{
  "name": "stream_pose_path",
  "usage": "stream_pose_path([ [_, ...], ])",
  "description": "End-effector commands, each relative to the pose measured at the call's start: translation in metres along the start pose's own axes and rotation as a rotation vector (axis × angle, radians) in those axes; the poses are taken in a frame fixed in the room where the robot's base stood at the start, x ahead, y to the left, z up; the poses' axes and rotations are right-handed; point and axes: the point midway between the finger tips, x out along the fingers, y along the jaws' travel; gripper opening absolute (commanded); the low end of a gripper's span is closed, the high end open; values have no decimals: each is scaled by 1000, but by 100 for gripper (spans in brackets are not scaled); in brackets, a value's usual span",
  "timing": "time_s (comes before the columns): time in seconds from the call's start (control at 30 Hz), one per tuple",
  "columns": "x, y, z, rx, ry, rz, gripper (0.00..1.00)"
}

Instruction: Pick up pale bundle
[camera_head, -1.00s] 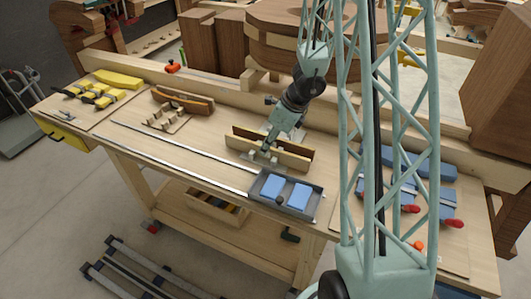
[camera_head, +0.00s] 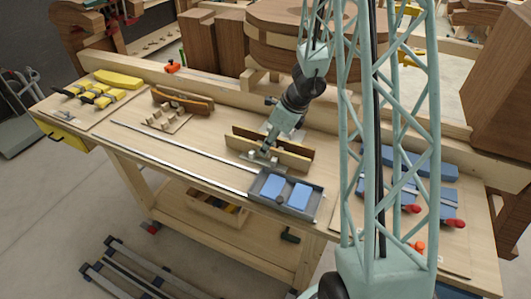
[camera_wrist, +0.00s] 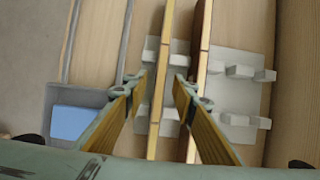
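The pale bundle (camera_head: 293,162) is a long pale wooden piece standing on edge in a light grey slotted holder, at the middle of the bench. In the wrist view the bundle (camera_wrist: 158,85) runs lengthwise between my two yellow-padded fingers. My gripper (camera_head: 266,151) reaches down over it from above. In the wrist view my gripper (camera_wrist: 160,82) is open, with a finger on each side of the bundle and a visible gap on both sides. A darker board (camera_head: 304,151) stands parallel behind it; in the wrist view this board (camera_wrist: 203,60) lies to the right, close by my right finger.
A grey tray with blue pads (camera_head: 318,205) sits in front of the holder. Metal rails (camera_head: 185,157) run to its left. Blue blocks and red-handled tools (camera_head: 440,200) lie at right, yellow clamps (camera_head: 100,95) at far left. A raised beam (camera_head: 210,86) runs along the back.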

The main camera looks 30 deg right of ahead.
Motion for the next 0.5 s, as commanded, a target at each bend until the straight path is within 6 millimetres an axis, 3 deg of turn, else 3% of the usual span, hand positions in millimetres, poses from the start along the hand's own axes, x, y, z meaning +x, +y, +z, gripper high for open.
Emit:
stream_pose_path([
  [0.13, 0, 0, 0, 0, 0, 0, 25],
  [0.4, 0, 0, 0, 0, 0, 0, 0],
  [0.5, 0, 0, 0, 0, 0, 0, 0],
])
